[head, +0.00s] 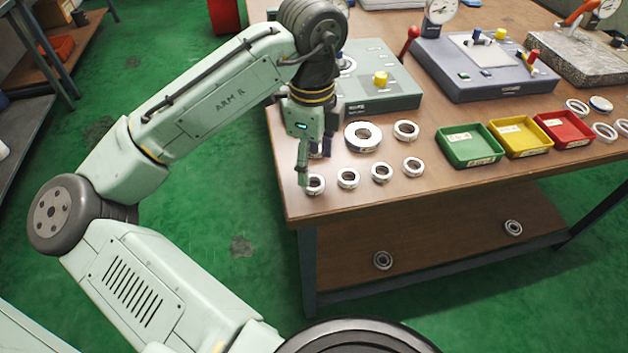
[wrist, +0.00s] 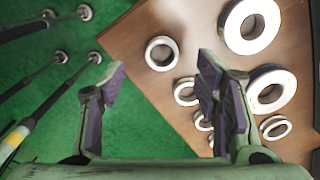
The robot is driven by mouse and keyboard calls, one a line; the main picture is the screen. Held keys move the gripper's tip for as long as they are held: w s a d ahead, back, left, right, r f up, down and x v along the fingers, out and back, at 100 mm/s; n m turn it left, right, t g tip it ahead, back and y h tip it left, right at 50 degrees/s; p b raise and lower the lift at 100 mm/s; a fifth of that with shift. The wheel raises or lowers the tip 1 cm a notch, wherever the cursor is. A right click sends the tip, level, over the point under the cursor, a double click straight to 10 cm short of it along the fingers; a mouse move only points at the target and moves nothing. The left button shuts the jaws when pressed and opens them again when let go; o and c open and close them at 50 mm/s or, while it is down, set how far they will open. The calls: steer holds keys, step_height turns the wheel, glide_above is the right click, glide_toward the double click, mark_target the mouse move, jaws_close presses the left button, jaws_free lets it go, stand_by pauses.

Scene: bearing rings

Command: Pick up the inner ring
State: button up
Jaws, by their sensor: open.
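Several small steel rings lie flat on the table. The leftmost ring (head: 316,191) is close to the front left corner, right by my gripper's fingertips (head: 311,170). In the wrist view a small ring (wrist: 149,54) lies beyond the gap between my open fingers (wrist: 158,80), at the table's edge. My gripper points down, is empty and appears above that ring. Other small rings (head: 347,186) (head: 382,179) (head: 413,174) run to the right in a row. The frames do not mark which one is the inner ring.
A larger thick ring (head: 351,140) and another ring (head: 406,122) lie behind the row. Green (head: 446,150), yellow (head: 502,140) and red (head: 551,124) trays stand right. A gauge block (head: 395,98) stands behind. The table (head: 440,193) drops off at the front and left.

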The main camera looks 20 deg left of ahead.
mark_target(314, 187)
step_height(314, 187, down, 5)
steer(key=shift+w+f+p, duration=0.1)
steer(key=shift+w+p, duration=0.05)
steer(key=shift+p, duration=0.45)
steer(key=c, duration=1.2)
